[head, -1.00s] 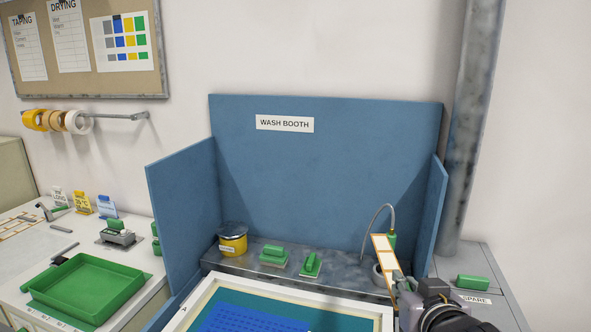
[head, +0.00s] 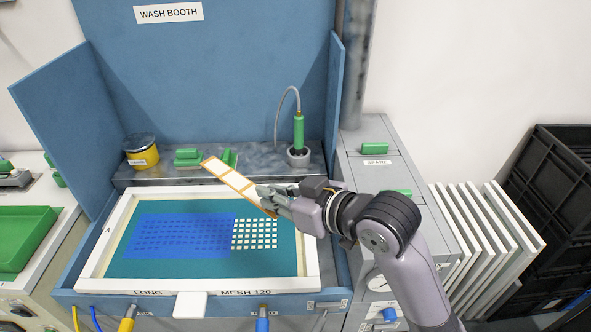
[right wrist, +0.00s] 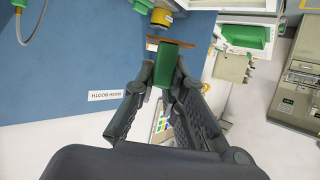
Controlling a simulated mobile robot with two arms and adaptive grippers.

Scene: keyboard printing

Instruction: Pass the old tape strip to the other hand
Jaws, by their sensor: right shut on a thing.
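The old tape strip (head: 230,177) is a long, narrow piece with white panels edged in orange-brown. My right gripper (head: 264,192) is shut on it near its lower right end and holds it tilted above the screen frame. In the right wrist view, a green piece (right wrist: 166,66) sits between the fingertips of the gripper (right wrist: 166,74), with a brown edge of the strip (right wrist: 152,40) across its far end. The fingers hide part of the held end. My left gripper is not in view.
A white-framed screen (head: 100,235) with blue and teal mesh lies below the strip. Behind it, a grey shelf (head: 262,160) carries a yellow pot (head: 143,155), green-handled tools and a hosed green sprayer (head: 298,130). Blue booth walls (head: 60,110) enclose the back and sides.

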